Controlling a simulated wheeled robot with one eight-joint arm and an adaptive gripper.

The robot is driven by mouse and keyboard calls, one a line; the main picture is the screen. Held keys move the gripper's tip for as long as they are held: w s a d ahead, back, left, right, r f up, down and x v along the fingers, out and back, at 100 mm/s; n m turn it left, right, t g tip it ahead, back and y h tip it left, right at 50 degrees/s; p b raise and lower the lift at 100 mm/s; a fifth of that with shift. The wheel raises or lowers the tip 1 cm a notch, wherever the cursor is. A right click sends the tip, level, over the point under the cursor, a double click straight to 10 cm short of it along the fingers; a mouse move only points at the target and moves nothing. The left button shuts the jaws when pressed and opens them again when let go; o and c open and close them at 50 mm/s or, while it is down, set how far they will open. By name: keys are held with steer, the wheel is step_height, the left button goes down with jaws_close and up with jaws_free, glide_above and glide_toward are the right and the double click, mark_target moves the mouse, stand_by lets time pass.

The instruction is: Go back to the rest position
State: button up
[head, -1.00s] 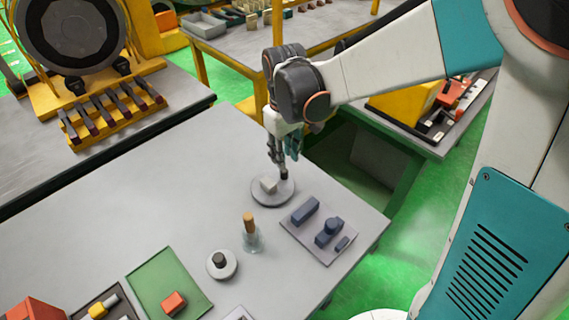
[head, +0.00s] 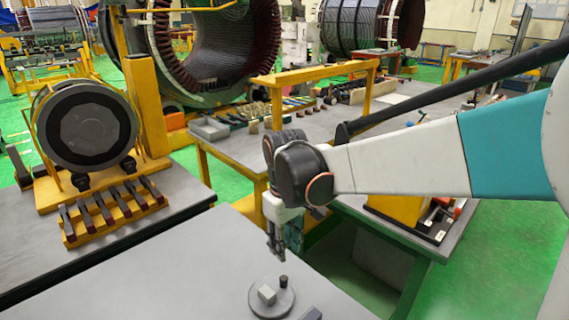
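My gripper (head: 277,252) hangs pointing down above the grey table, in the lower middle of the head view. A round grey dish (head: 258,304) lies on the table below it. A light grey block (head: 267,293) and a small dark peg (head: 283,282) are on the dish. There is a visible gap between my fingertips and the peg. I see nothing held between the fingers, but they are too small and overlapped to show whether they are open or shut.
The grey table (head: 200,275) is bare left of the dish. A dark blue-grey block (head: 311,314) is cut by the bottom edge. A yellow-framed bench (head: 235,150) stands behind. A yellow rack of dark bars (head: 115,212) stands at left. Green floor (head: 490,270) is open at right.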

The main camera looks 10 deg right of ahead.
steer(key=s+d+r+m+t, duration=0.2)
steer(key=s+d+m+t, duration=0.1)
steer(key=s+d, duration=0.2)
steer(key=s+d+r+m+t, duration=0.2)
steer(key=s+d+m+t, duration=0.1)
steer(key=s, duration=0.7)
steer(key=shift+s+d+r+t, duration=0.3)
steer(key=shift+d+t, duration=0.3)
steer(key=shift+d, duration=0.55)
